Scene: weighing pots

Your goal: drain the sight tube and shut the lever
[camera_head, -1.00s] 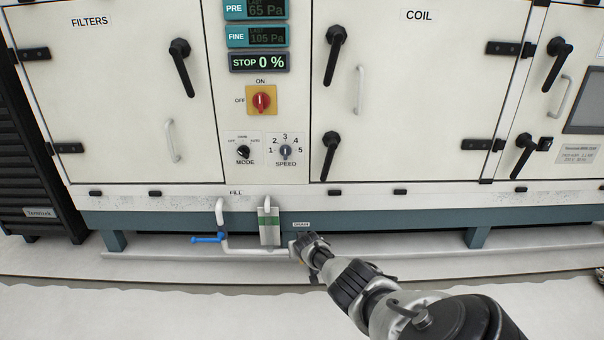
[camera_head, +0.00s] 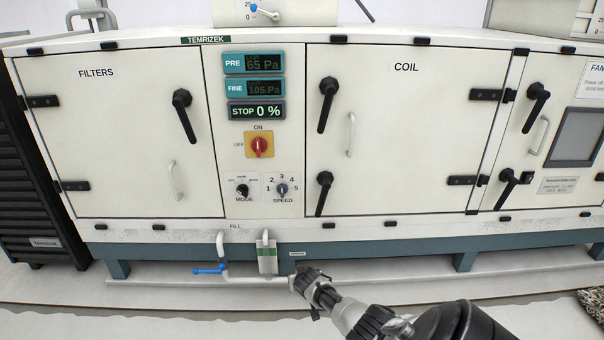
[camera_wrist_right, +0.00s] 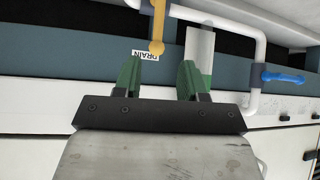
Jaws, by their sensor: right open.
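The sight tube (camera_head: 267,258), a pale upright plate with a green band, stands on the low pipe under the cabinet. It also shows in the right wrist view (camera_wrist_right: 200,45); I cannot read its liquid level. A yellow lever (camera_wrist_right: 158,28) with a rounded end hangs down in the right wrist view, by the DRAIN label (camera_wrist_right: 146,54). In the head view my arm hides it. My right gripper (camera_wrist_right: 159,73) is open and empty, with the lever's end just beyond and between its green fingertips. In the head view this gripper (camera_head: 303,273) is beside the DRAIN label. My left gripper is not in view.
A blue lever (camera_head: 209,269) sits on the FILL pipe left of the sight tube. The long low pipe (camera_head: 160,282) runs along the cabinet base (camera_head: 400,250). The floor in front is clear except for a mat (camera_head: 592,303) at the far right.

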